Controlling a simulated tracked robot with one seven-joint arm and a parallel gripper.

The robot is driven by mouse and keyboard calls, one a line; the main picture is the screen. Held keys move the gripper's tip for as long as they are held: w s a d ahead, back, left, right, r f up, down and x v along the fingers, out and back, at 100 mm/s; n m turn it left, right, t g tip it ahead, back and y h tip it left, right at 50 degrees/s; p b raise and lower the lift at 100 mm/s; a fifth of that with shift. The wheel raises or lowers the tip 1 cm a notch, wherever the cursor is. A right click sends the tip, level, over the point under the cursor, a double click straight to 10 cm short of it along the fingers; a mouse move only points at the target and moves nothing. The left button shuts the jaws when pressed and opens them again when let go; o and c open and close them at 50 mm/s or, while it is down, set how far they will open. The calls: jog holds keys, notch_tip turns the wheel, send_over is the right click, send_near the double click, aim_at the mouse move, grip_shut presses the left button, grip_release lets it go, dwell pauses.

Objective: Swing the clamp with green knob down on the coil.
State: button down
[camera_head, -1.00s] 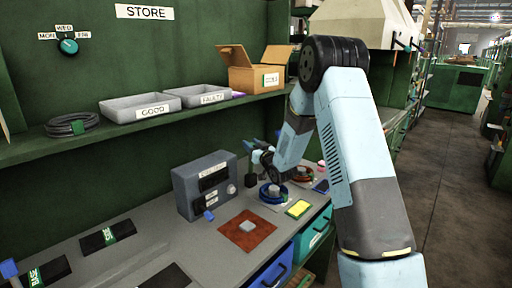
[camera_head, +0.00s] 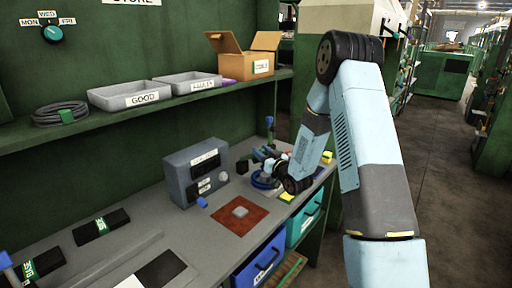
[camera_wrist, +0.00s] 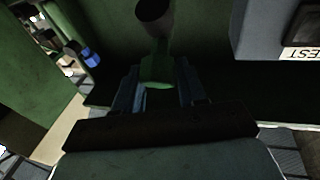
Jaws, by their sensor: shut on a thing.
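My gripper (camera_wrist: 160,88) is shut on the green knob (camera_wrist: 157,72) in the wrist view, with one finger on each side of it. A dark round-ended piece (camera_wrist: 153,14) shows just beyond the knob. In the head view my gripper (camera_head: 263,155) is small, above the back right of the bench, and the green knob cannot be made out there. The blue coil (camera_head: 262,181) lies on the bench just below my gripper, partly hidden by my wrist. Whether the clamp touches the coil cannot be told.
A grey meter box (camera_head: 195,172) stands left of the coil. A red-brown mat (camera_head: 228,228) lies in front of it. An upright with a blue top (camera_head: 269,122) rises behind my gripper. A shelf (camera_head: 60,145) with trays (camera_head: 128,101) runs above the bench.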

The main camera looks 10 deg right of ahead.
jog(key=shift+s+d+f, duration=0.25)
jog(key=shift+d+f, duration=0.1)
jog(key=shift+f, duration=0.25)
jog(key=shift+s+d+f, duration=0.2)
jog(key=shift+d+f, duration=0.15)
jog(key=shift+f, duration=0.2)
jog(key=c, duration=1)
grip_release()
jog(key=shift+d, duration=0.1)
jog(key=shift+o, duration=1.2)
jog(key=shift+a, duration=0.2)
jog(key=shift+r, duration=0.15)
